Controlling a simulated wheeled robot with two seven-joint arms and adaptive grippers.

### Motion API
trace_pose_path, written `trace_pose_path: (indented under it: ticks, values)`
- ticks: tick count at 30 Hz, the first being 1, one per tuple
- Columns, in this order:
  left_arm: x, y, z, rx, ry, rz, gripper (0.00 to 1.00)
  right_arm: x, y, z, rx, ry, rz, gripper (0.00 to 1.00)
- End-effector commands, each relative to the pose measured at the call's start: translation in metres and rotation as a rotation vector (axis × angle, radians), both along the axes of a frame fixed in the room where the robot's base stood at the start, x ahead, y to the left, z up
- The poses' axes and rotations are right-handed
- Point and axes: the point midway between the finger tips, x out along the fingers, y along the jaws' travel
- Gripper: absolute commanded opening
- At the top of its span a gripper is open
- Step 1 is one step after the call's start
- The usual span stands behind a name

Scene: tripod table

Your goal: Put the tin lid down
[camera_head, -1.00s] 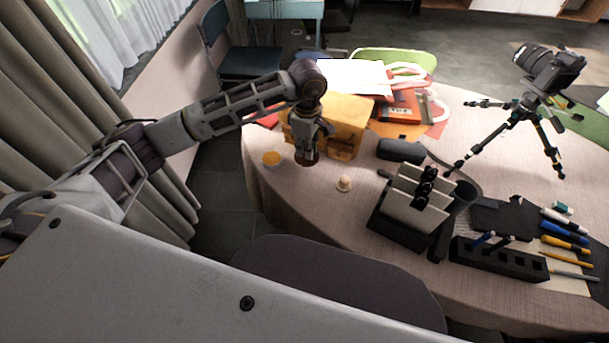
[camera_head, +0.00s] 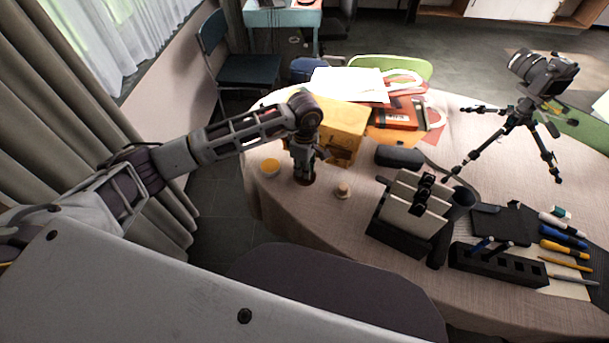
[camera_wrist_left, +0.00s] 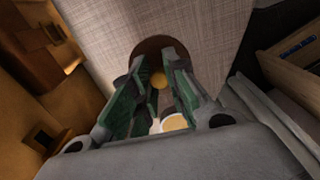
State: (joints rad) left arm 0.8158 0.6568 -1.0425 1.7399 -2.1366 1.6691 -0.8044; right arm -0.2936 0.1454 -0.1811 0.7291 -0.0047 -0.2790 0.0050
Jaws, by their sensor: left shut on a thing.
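My left gripper (camera_head: 304,170) points down over the left part of the table and is shut on the tin lid. The tin lid (camera_head: 304,181) is a dark brown round piece just below the fingers. In the left wrist view the lid (camera_wrist_left: 148,46) shows as a brown disc, with a small yellow knob between the green-padded fingers (camera_wrist_left: 157,90). Whether the lid touches the cloth I cannot tell. A small round tin with yellow inside (camera_head: 270,167) stands to its left; a white-rimmed yellow round also shows in the wrist view (camera_wrist_left: 173,122). My right gripper is out of view.
A yellow box (camera_head: 343,125) stands close behind the gripper. A small beige knobbed piece (camera_head: 343,190) is to the right. Further right are a dark case (camera_head: 399,155), a card holder (camera_head: 400,233) and a camera tripod (camera_head: 513,130). Cloth in front of the lid is clear.

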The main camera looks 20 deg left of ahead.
Motion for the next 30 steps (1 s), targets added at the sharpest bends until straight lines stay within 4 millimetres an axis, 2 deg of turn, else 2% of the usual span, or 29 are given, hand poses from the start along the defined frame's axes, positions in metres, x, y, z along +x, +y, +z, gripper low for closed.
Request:
trace_pose_path:
  ticks: [7, 18, 30]
  values:
    - [0.000, 0.000, -0.003, 0.000, 0.001, 0.000, 0.00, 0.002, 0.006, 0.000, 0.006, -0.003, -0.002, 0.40]
    - [0.000, 0.000, -0.036, 0.000, 0.001, -0.001, 0.00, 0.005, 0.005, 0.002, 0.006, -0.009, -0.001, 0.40]
    - [0.000, 0.000, -0.038, 0.000, 0.000, -0.001, 0.00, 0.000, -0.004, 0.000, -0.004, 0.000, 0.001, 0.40]
